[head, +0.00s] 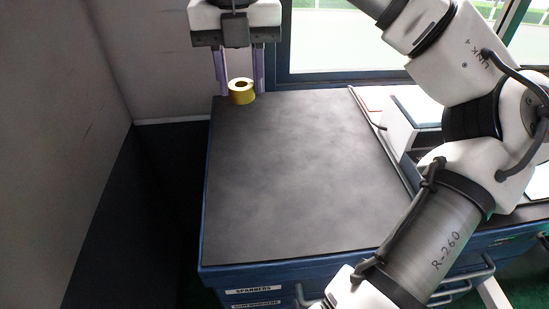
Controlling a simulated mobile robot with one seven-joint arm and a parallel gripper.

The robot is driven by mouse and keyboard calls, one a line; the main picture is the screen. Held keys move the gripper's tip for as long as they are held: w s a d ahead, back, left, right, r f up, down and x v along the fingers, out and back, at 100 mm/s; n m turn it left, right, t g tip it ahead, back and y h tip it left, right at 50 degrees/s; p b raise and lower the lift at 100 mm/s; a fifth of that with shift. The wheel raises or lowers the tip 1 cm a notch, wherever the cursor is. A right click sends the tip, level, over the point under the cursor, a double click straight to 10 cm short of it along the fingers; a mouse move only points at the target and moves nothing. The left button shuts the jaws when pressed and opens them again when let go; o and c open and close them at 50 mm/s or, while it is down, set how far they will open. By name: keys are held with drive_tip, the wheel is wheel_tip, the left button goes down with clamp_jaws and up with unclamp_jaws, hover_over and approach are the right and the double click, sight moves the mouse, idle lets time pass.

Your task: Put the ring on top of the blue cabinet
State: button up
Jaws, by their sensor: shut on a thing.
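The yellow ring (241,97) is between the two fingers of my gripper (241,88) at the upper left of the head view. My gripper is shut on the ring, with a finger on each side of it. The ring is over the back left corner of the blue cabinet (205,215), which has a dark top. I cannot tell whether the ring touches that top or hangs a little above it.
The dark cabinet top (300,185) is clear across its middle and front. A white box-like object (412,118) stands on its right side, past a raised strip. A wall (75,100) is at the left and a window (335,40) is behind. My arm crosses the right side.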

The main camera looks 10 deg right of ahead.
sight(250, 180)
wheel_tip(250, 180, down, 19)
drive_tip(key=shift+f+b, duration=0.1)
drive_tip(key=shift+b, duration=0.2)
drive_tip(key=shift+f, duration=0.2)
drive_tip(key=o, duration=1)
drive_tip(key=shift+o, duration=0.2)
drive_tip(key=shift+r, duration=0.15)
wheel_tip(250, 180, up, 12)
